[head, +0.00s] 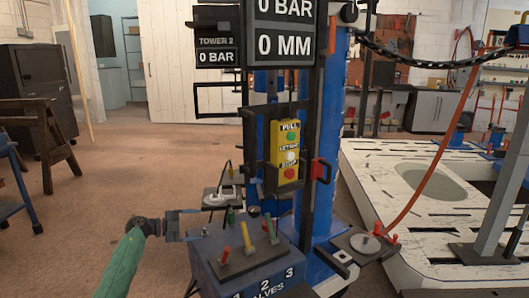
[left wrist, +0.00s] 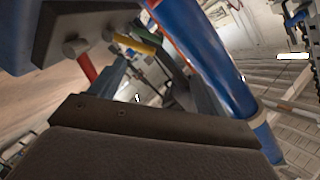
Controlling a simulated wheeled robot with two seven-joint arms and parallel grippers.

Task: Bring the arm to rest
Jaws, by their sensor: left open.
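My left arm, in a green sleeve (head: 122,265), comes in from the lower left of the head view. My left gripper (head: 200,223) is open and points right, towards the valve box (head: 222,252). Its jaws look empty, a little left of the box and apart from the levers as far as I can tell. In the left wrist view the open fingers (left wrist: 158,80) show beyond the dark gripper body, and the levers are at upper left. My right gripper is not in view.
The valve box carries a red lever (head: 226,255), a yellow lever (head: 247,237) and a green lever (head: 270,226). A yellow button pendant (head: 285,155) hangs on the blue tower (head: 338,130) behind. A white slotted bench (head: 400,180) stands right.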

